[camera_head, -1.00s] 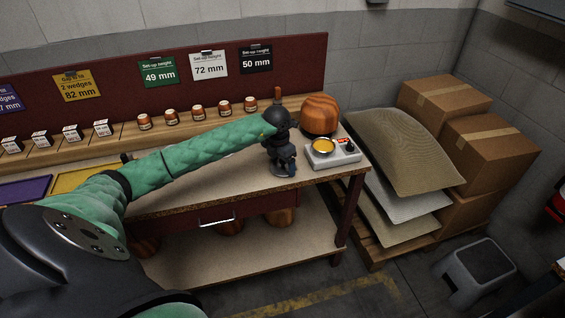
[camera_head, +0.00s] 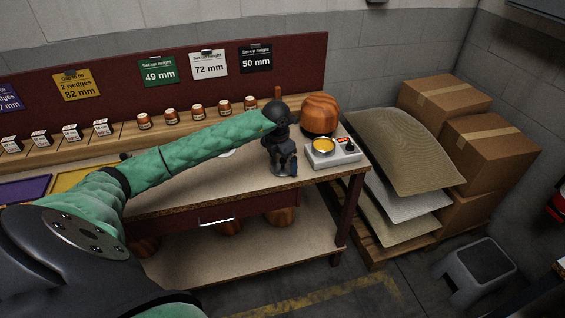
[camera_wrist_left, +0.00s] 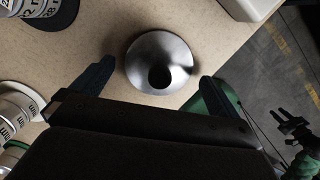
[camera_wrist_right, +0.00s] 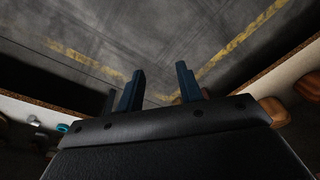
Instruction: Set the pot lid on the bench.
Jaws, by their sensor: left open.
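The pot lid (camera_wrist_left: 152,55), a shiny metal disc with a round black knob, lies on the bench (camera_wrist_left: 115,32) in the left wrist view. My left gripper (camera_wrist_left: 152,80) is open, with one finger on each side of the lid and a gap to both. In the head view my left gripper (camera_head: 281,163) points down over the bench's right part and mostly hides the lid. My right gripper (camera_wrist_right: 160,82) is open and empty above the floor in the right wrist view.
A grey device with a yellow round top (camera_head: 345,155) and a brown wooden block (camera_head: 320,115) stand right of my left gripper. Small jars (camera_head: 171,116) line the back ledge. Cartons (camera_head: 490,150) and sheets lie beyond the bench's right end. The bench front looks clear.

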